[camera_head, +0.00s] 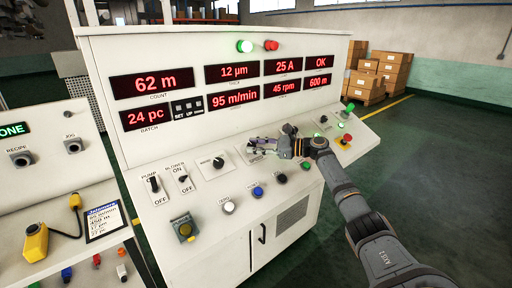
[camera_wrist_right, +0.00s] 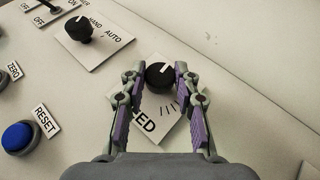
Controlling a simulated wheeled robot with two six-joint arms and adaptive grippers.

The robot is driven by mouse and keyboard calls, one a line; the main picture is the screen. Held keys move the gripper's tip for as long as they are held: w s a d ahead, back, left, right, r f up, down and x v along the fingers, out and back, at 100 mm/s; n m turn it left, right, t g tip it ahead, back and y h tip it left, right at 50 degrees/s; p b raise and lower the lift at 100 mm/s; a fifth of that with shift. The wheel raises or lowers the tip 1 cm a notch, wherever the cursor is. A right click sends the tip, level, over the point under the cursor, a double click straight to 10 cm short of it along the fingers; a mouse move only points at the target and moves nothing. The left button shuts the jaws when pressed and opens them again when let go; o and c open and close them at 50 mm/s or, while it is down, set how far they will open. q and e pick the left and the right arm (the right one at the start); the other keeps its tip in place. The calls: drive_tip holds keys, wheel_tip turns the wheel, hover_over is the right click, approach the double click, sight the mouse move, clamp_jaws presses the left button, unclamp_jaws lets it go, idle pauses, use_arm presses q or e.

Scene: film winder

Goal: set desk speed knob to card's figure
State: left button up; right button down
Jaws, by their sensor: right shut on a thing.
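The speed knob (camera_wrist_right: 159,76) is black with a white pointer line and sits on a white plate (camera_wrist_right: 150,128) whose visible letters end in "ED". In the head view the SPEED plate (camera_head: 256,159) shows, with the knob hidden by my gripper. My right gripper (camera_head: 265,145) reaches in from the right; its fingertips (camera_wrist_right: 160,68) are shut on the knob from both sides. The pointer line aims up and slightly right in the wrist view. A blue-topped card (camera_head: 103,222) lies at the left desk; its figures are too small to read surely. My left gripper is not in view.
A red display (camera_head: 233,99) reads 95 m/min; another (camera_head: 284,87) reads 45 rpm. A MODE knob (camera_head: 218,162) with HAND and AUTO marks is beside the speed plate. Blue RESET (camera_wrist_right: 19,137) and other buttons line the desk front. Boxes (camera_head: 366,80) stand behind.

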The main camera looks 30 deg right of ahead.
drive_tip(key=c, duration=1)
unclamp_jaws()
drive_tip(key=v, duration=1.2)
